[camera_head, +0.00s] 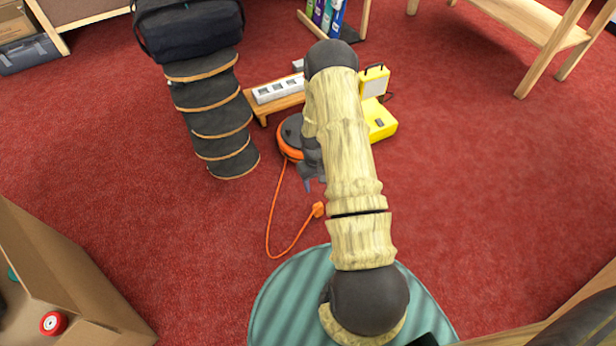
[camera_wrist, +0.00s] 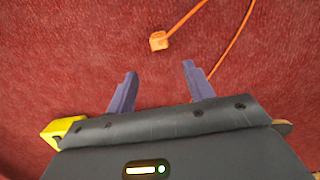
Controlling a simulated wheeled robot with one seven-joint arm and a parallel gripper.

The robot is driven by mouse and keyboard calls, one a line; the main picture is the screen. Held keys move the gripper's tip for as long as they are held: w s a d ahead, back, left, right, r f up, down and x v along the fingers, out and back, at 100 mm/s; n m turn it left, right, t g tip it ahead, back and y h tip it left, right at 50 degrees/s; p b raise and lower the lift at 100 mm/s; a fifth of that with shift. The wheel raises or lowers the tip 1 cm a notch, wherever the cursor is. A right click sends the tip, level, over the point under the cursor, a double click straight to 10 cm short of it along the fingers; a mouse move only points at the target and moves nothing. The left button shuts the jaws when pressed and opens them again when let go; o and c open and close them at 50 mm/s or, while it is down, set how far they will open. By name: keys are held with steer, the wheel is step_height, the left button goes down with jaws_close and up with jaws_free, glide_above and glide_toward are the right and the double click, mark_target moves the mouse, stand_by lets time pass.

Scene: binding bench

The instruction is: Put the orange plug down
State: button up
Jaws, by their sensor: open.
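The orange plug (camera_head: 318,209) lies on the red carpet at the end of an orange cord (camera_head: 269,222), which runs to an orange and black cable reel (camera_head: 290,136). In the wrist view the plug (camera_wrist: 158,41) lies beyond the fingertips, with clear carpet between. My gripper (camera_wrist: 158,69) is open and empty, its two purple fingers apart. In the head view my arm partly covers the gripper (camera_head: 309,185), which is near the reel, up the picture from the plug.
A power strip (camera_head: 278,90) sits on a low wooden stand (camera_head: 262,112). A yellow work lamp (camera_head: 381,120) stands right of my arm. A black ringed column (camera_head: 212,118) bears a dark bag (camera_head: 190,30). A cardboard box (camera_head: 70,265) is at lower left. Carpet at right is clear.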

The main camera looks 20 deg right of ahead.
steer(key=a+r+t, duration=0.1)
steer(key=a+r, duration=0.3)
steer(key=r, duration=0.8)
steer(key=s+a+r+t, duration=0.1)
steer(key=s+a+r, duration=0.3)
steer(key=s+r, duration=0.3)
steer(key=s+a+r+t, duration=0.1)
steer(key=s+a+r, duration=0.4)
steer(key=r, duration=0.9)
steer(key=shift+s+t, duration=0.4)
steer(key=shift+s, duration=0.7)
steer(key=shift+a+r, duration=0.1)
steer(key=w+r+p+v, duration=0.1)
steer(key=w+p+v, duration=0.2)
steer(key=p+v, duration=1.3)
steer(key=w+p+v, duration=0.4)
steer(key=p+v, duration=1.3)
steer(key=p, duration=0.1)
steer(key=w+r+p+v, duration=0.1)
steer(key=w+p+v, duration=0.3)
steer(key=p+v, duration=1.3)
steer(key=shift+w+r+p, duration=0.15)
steer(key=shift+r+p, duration=0.15)
steer(key=shift+r, duration=0.1)
